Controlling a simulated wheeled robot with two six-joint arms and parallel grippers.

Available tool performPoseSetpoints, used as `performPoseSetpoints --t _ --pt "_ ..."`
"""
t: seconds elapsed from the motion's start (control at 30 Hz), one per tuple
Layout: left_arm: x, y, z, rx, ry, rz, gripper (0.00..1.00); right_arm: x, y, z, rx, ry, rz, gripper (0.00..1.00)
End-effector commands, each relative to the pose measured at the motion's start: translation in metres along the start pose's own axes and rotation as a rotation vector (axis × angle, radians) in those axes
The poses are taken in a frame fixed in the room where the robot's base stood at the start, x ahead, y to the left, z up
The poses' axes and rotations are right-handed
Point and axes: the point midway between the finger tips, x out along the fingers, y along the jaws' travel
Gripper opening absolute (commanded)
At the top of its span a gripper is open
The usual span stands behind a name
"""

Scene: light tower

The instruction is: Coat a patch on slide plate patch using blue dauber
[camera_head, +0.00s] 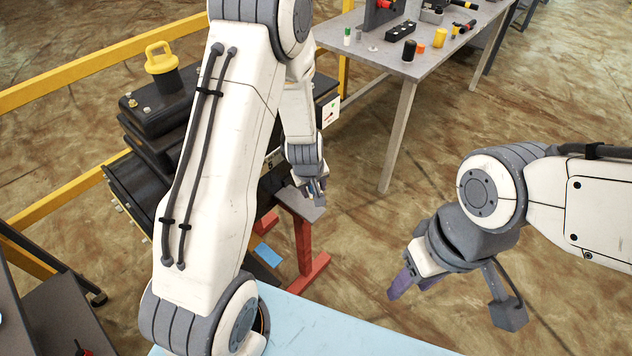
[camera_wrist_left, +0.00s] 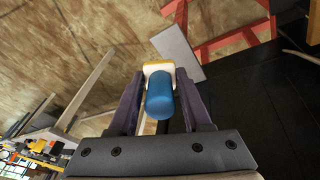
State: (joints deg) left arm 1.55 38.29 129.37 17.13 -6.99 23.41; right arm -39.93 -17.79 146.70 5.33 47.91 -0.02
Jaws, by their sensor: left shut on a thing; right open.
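My left gripper (camera_wrist_left: 160,98) is shut on the blue dauber (camera_wrist_left: 160,97), a blue cylinder with a white and yellow end between the purple fingers. In the head view my left gripper (camera_head: 318,188) is small and partly hidden by its own wrist, beside the black machine. A small grey plate (camera_head: 303,205) on a red stand lies just below it; it also shows beyond the dauber in the left wrist view (camera_wrist_left: 178,52). I cannot tell whether this is the slide plate, and no coated patch is visible. My right gripper (camera_head: 407,279) is open and empty, over the floor.
The black machine (camera_head: 150,130) with a yellow-handled top stands at left, partly hidden by my left arm. A yellow rail (camera_head: 95,65) runs behind it. A grey table (camera_head: 425,60) with tools and bottles stands at the back. A light blue surface (camera_head: 330,325) is in front.

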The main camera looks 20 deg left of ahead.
Motion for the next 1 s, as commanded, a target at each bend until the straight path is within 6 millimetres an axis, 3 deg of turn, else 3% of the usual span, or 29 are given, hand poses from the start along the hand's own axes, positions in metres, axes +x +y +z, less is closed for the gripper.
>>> performPoseSetpoints --t 0.2,0.47,0.83,1.0 --pt "0.004 0.013 -0.010 -0.149 0.016 0.001 0.00 0.002 0.000 0.000 0.000 0.000 0.000 0.50" --pt "0.009 0.015 -0.012 -0.201 0.021 0.000 0.00 0.008 0.001 0.000 0.000 0.000 0.000 0.50" --pt "0.045 0.007 -0.002 -0.200 0.022 0.000 0.00 0.046 0.003 0.002 0.000 0.000 0.000 0.50" --pt "0.053 0.005 0.000 -0.200 0.022 0.000 0.00 0.054 0.004 0.003 0.000 0.000 0.000 0.50"
